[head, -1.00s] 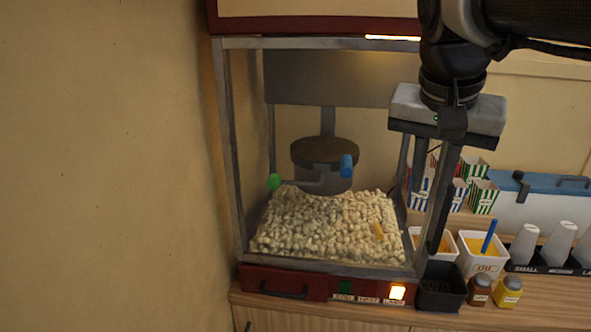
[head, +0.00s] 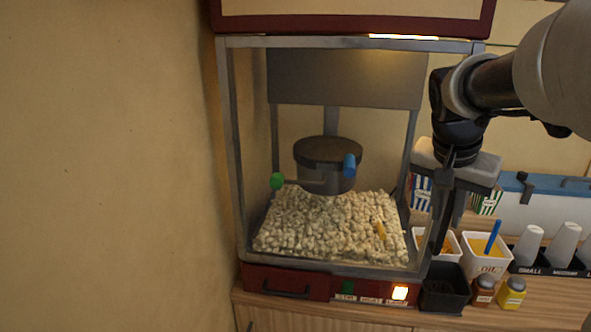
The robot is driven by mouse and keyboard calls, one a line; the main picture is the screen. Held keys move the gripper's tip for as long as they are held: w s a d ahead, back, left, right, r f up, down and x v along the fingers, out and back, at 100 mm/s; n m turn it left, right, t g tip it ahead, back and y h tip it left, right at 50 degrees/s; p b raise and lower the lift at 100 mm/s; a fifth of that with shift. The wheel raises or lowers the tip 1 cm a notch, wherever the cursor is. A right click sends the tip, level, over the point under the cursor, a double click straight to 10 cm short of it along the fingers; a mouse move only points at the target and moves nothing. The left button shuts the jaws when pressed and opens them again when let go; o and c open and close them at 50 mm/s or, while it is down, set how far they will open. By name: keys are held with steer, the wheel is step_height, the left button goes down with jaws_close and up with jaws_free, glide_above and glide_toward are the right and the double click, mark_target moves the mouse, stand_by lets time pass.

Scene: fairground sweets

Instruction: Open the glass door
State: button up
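The popcorn machine's front (head: 330,120) is clear glass in a grey metal frame, with popcorn (head: 325,228) and a dark kettle (head: 325,165) showing behind it. The front looks closed, though the clear pane makes this hard to tell. No separate door handle can be made out.
A red drawer (head: 286,283) and lit switch (head: 400,292) are at the machine's base. A black bin (head: 443,290), an oil tub (head: 484,262), two small jars and cups crowd the counter at right. A wall (head: 110,160) stands close on the left.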

steer(key=shift+x, duration=1.5)
jaws_close()
steer(key=shift+a, duration=0.1)
